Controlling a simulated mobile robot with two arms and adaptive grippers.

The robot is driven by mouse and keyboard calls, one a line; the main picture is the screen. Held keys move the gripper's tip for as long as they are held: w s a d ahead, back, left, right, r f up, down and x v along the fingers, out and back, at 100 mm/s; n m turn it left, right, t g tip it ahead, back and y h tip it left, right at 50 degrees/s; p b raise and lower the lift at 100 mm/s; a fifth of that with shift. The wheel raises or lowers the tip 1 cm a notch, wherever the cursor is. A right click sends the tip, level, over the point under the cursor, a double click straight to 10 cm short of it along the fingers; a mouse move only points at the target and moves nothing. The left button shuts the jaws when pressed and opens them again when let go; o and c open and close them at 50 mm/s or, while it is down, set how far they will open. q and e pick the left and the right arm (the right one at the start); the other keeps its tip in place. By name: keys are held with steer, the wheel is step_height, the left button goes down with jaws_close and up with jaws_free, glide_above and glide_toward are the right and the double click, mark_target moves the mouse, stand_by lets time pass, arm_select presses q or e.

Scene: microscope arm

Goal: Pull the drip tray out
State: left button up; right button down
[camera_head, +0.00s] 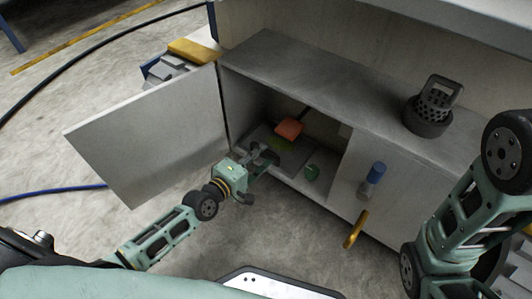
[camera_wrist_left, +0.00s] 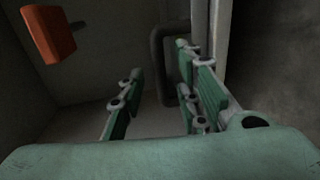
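A dark grey, flat tray-like piece, which looks like the drip tray (camera_head: 296,154), lies low inside the open cabinet in the head view. My left gripper (camera_head: 264,157) is at the cabinet opening, over the near edge of this piece, and partly covers it. In the left wrist view, my left gripper's green-padded fingers (camera_wrist_left: 160,82) are spread apart. A dark U-shaped handle (camera_wrist_left: 158,62) shows beyond and between them; I cannot tell whether any finger touches it. My right arm stands at the right of the head view, with its gripper out of sight.
The cabinet door (camera_head: 150,137) stands open at left. An orange block with a dark handle (camera_head: 289,128) and a green item (camera_head: 312,172) are inside the cabinet. A perforated black holder (camera_head: 433,107) stands on top. A yellow handle (camera_head: 355,230) sticks out at right.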

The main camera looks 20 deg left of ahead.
arm_select(q)
steer(key=shift+b+x, duration=0.55)
steer(key=shift+x, duration=1.2)
steer(key=shift+c, duration=0.2)
jaws_close()
